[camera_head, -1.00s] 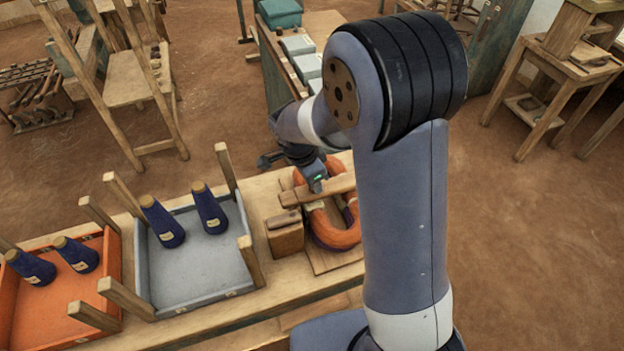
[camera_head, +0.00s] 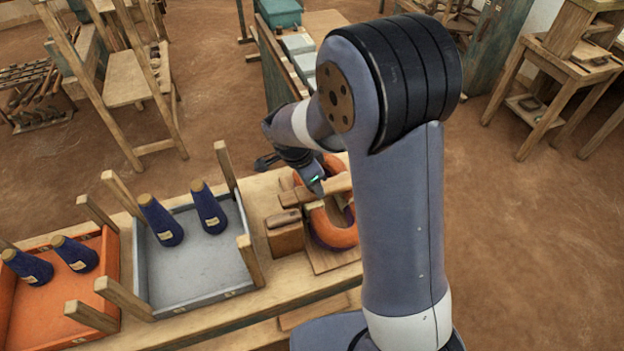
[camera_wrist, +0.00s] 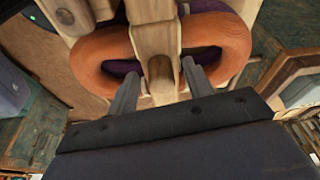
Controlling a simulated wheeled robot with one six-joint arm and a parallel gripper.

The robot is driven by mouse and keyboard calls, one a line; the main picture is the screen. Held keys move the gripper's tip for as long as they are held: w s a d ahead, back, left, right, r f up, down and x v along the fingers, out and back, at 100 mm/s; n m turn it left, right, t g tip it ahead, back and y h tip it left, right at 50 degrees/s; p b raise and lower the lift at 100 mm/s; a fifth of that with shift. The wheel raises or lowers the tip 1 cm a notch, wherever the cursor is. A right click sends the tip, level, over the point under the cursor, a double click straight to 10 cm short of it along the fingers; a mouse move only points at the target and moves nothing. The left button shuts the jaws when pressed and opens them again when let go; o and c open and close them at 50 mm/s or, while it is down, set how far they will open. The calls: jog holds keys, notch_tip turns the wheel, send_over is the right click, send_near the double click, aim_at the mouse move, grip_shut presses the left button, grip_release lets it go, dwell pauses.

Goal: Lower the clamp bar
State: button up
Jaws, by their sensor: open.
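The clamp bar (camera_head: 340,183) is a pale wooden bar lying across an orange and dark purple ring-shaped bundle (camera_head: 343,236) on a wooden board. In the wrist view the bar (camera_wrist: 153,35) runs up the middle, over the bundle (camera_wrist: 220,32). My gripper (camera_head: 317,190) is at the bar in the head view. In the wrist view my gripper (camera_wrist: 160,85) is open, one finger on each side of the bar's near end. I cannot tell whether the fingers touch it. My arm hides part of the bundle and the bar's right end in the head view.
A wooden block (camera_head: 285,238) stands just left of the bundle. A grey tray (camera_head: 205,265) and an orange tray (camera_head: 45,310), each with dark blue cones, sit further left on the bench. Upright wooden posts rise at the tray corners.

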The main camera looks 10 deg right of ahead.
jog(key=b+v, duration=0.1)
jog(key=v, duration=0.9)
jog(key=shift+r, duration=0.4)
jog(key=shift+a, duration=0.1)
jog(key=p+x, duration=0.1)
jog(key=x, duration=0.9)
jog(key=shift+f, duration=0.4)
jog(key=shift+r, duration=0.1)
jog(key=shift+r, duration=0.1)
